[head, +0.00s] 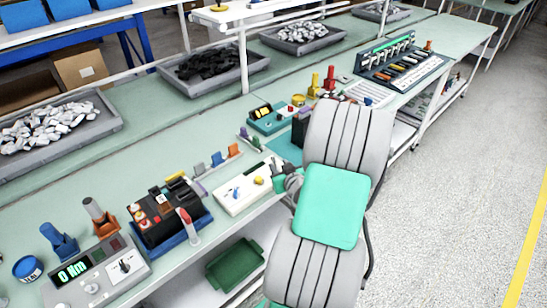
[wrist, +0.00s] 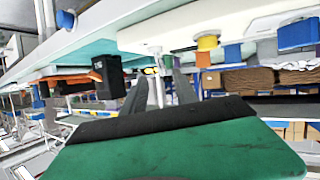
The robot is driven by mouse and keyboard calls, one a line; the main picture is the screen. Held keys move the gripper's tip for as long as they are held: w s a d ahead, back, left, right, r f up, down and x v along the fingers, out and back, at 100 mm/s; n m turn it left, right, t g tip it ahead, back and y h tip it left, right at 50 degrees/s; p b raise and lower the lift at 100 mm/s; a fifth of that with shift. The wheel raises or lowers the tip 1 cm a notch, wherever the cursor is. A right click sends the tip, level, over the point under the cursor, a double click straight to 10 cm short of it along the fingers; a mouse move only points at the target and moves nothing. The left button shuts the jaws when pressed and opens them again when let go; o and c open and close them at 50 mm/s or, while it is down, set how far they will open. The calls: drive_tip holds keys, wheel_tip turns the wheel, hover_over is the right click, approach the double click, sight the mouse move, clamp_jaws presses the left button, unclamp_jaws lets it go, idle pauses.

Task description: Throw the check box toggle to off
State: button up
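A white box (head: 243,189) with a small blue toggle (head: 236,193) and a yellow knob (head: 258,181) lies on the bench; I take it for the check box. The toggle leans, but its on or off position is too small to read. My gripper (head: 281,179) is at the box's right end, partly hidden by my arm. In the wrist view my gripper's two grey fingers (wrist: 161,90) stand apart. A thin pale post shows between them; I cannot tell whether it is touched.
A black battery-like unit (head: 165,217) on a blue base and a grey meter box (head: 100,275) stand to the left. Coloured clips (head: 217,158) stand behind the white box. A teal-based device (head: 268,118) is farther back. A green tray (head: 235,264) sits on the lower shelf.

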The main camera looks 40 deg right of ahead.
sight(274, 160)
drive_tip(key=p+x, duration=0.1)
drive_tip(key=x, duration=0.6)
drive_tip(key=shift+w+a+p, duration=0.1)
drive_tip(key=shift+p, duration=0.3)
drive_tip(key=shift+c, duration=0.5)
clamp_jaws()
